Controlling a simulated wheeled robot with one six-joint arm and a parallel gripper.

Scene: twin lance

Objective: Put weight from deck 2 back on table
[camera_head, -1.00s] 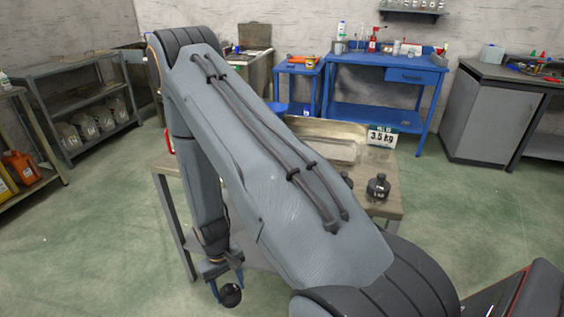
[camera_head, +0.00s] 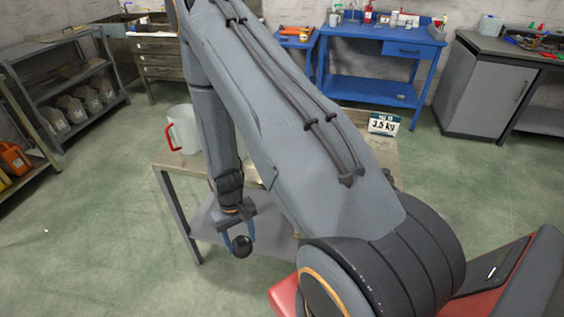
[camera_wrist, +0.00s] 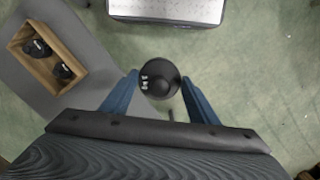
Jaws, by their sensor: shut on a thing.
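My gripper (camera_head: 240,243) is shut on a round black weight (camera_head: 241,247), held in the air low beside the table's front. In the wrist view the weight (camera_wrist: 159,80) sits between the two blue fingers, with small white marks on it. The table (camera_head: 185,164) has a pale top, with its left front corner showing; my arm hides much of it. A wooden box (camera_wrist: 24,73) with black weights (camera_wrist: 64,71) lies on a grey surface in the wrist view. I cannot tell which surface is deck 2.
A white container with a red handle (camera_head: 183,130) stands on the table's left part. A grey lower shelf (camera_head: 212,222) lies under the tabletop. Green floor is clear to the left. A blue workbench (camera_head: 375,90) stands behind.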

